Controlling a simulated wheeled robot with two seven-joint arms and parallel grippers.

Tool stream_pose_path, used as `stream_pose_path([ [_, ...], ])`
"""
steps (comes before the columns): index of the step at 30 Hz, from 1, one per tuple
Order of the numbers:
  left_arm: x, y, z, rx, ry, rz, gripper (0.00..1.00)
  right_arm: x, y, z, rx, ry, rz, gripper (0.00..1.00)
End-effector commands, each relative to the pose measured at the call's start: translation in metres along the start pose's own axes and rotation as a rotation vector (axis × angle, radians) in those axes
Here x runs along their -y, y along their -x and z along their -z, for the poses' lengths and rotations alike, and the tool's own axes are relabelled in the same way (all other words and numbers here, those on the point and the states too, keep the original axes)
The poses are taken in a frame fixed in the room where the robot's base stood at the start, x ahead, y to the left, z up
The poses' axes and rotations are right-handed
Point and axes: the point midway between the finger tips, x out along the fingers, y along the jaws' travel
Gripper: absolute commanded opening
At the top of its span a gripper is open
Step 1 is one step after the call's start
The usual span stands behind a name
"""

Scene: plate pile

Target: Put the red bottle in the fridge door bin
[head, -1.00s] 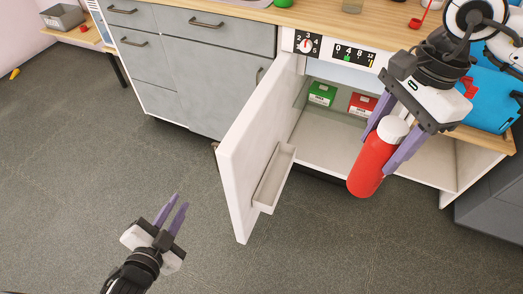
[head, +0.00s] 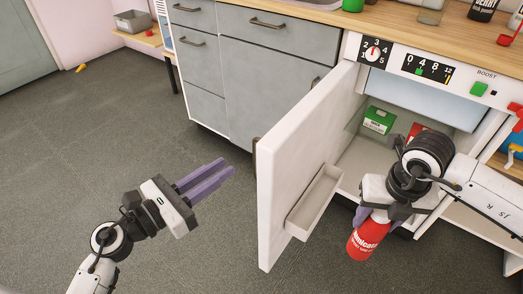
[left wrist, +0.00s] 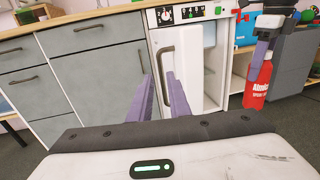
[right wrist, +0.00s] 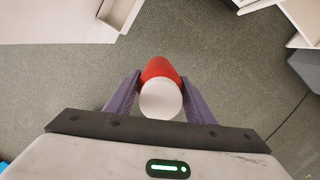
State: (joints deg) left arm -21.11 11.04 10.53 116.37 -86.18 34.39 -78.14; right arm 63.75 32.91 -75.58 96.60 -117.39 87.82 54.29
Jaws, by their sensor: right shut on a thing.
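The red bottle (head: 367,240) with a white cap hangs upright in my right gripper (head: 378,215), to the right of the door bin. In the right wrist view the bottle (right wrist: 161,68) sits between both purple fingers, cap (right wrist: 161,98) toward the camera. It also shows in the left wrist view (left wrist: 258,84). The white bin (head: 315,203) is fixed low on the inner face of the open fridge door (head: 305,150) and looks empty. A corner of the bin shows in the right wrist view (right wrist: 121,12). My left gripper (head: 228,171) is open and empty, left of the door.
Inside the fridge are a green box (head: 379,120) and a red box (head: 417,132), the latter partly hidden by my right arm. Grey drawers (head: 262,70) and a wooden counter (head: 330,22) stand behind.

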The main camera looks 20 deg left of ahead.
Motion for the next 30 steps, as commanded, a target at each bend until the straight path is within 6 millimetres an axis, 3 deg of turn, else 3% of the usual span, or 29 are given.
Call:
stream_pose_path([
  [15,0.000,-0.093,-0.002,0.004,0.008,-0.001,0.17,0.000,0.008,-0.001,0.001,0.003,-0.001,0.00],
  [21,0.000,-0.109,-0.002,0.002,0.007,-0.001,0.17,0.000,0.007,-0.001,0.001,0.003,-0.001,0.00],
  [30,0.000,-0.112,-0.001,0.001,0.008,-0.001,0.17,0.000,0.008,-0.001,0.001,0.003,-0.001,0.00],
])
